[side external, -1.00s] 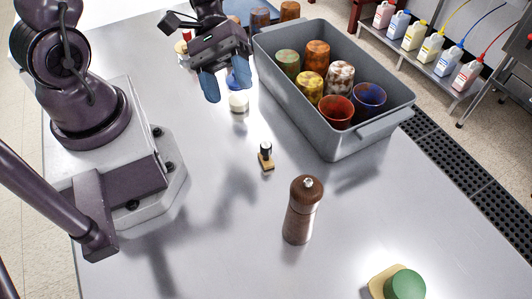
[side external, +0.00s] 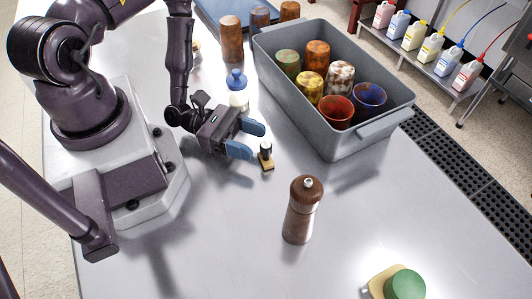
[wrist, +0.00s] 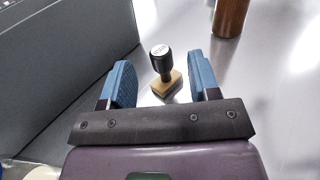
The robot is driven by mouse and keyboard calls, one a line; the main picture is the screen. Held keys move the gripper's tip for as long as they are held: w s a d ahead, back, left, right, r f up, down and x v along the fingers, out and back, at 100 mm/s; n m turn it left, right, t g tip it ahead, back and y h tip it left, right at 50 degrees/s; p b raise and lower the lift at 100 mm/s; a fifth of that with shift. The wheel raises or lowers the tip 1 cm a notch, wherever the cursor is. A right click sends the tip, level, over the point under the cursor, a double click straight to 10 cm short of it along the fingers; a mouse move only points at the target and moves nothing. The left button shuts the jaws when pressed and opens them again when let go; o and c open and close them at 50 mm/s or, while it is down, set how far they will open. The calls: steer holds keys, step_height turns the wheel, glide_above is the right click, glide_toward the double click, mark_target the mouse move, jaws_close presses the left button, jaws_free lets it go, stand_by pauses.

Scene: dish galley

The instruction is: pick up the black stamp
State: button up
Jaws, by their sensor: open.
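The black stamp (side external: 265,151) stands upright on the steel table, with a black handle and a tan base. My gripper (side external: 247,140) is open and low over the table, just left of the stamp in the side external view. Its blue fingers point toward the stamp. In the wrist view the stamp (wrist: 163,72) shows ahead, between the two fingers (wrist: 162,82) and a little beyond their tips. Nothing is in the gripper.
A grey bin (side external: 330,140) of colored cups stands right of the stamp. A brown pepper mill (side external: 301,210) stands in front. A blue-topped bottle (side external: 237,88) is behind my gripper. A green round object (side external: 404,285) lies at the front right. The front table is mostly clear.

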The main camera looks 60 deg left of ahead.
mark_target(271, 148)
steer(key=x, duration=0.5)
steer(key=shift+w+d, duration=0.15)
steer(key=shift+d, duration=0.15)
steer(key=shift+c, duration=0.5)
steer(key=c, duration=0.9)
